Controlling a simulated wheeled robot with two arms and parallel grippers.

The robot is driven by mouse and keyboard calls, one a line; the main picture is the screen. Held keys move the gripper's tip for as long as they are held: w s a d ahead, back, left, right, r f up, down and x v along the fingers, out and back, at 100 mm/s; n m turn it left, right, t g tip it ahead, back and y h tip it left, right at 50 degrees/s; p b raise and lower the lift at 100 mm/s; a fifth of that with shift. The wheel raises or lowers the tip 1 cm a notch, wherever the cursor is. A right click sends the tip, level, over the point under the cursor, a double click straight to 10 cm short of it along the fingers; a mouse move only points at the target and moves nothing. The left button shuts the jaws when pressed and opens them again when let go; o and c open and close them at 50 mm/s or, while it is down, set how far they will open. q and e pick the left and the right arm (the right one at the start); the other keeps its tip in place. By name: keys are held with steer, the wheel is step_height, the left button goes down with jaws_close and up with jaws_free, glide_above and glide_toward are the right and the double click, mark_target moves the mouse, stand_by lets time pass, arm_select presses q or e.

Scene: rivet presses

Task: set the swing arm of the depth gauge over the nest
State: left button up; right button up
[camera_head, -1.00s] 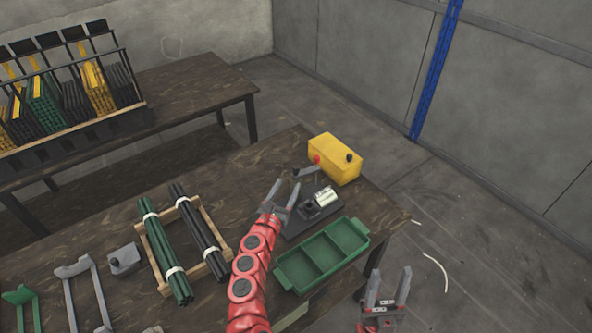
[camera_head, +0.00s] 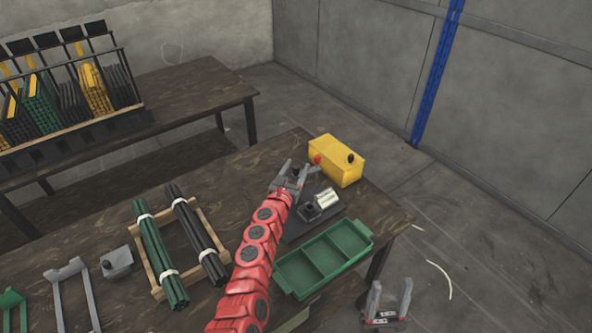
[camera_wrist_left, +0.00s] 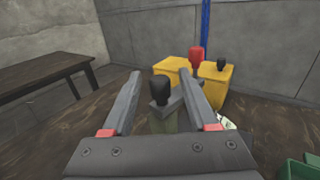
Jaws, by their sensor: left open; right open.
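The depth gauge has a dark base plate (camera_head: 296,230) with a small dark nest block (camera_head: 311,211) and a white label (camera_head: 327,198) on it. Its grey swing arm is mostly hidden by my left gripper in the head view. In the left wrist view the arm's black knob (camera_wrist_left: 161,88) stands upright between my fingers, apart from both. My left gripper (camera_head: 297,168) is open around the knob, at the far left side of the base plate; it also shows in the left wrist view (camera_wrist_left: 160,78). My right gripper (camera_head: 390,288) is open and empty, off the table's right edge.
A yellow box (camera_head: 337,162) with a red and a black knob stands just behind the gauge. A green divided tray (camera_head: 325,258) lies in front. Bundled rods (camera_head: 160,250) on a wooden rack lie to the left. A second table (camera_head: 180,90) stands behind.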

arm_select(q)
jaws_close()
steer(key=shift+f, duration=0.1)
stand_by(1.2)
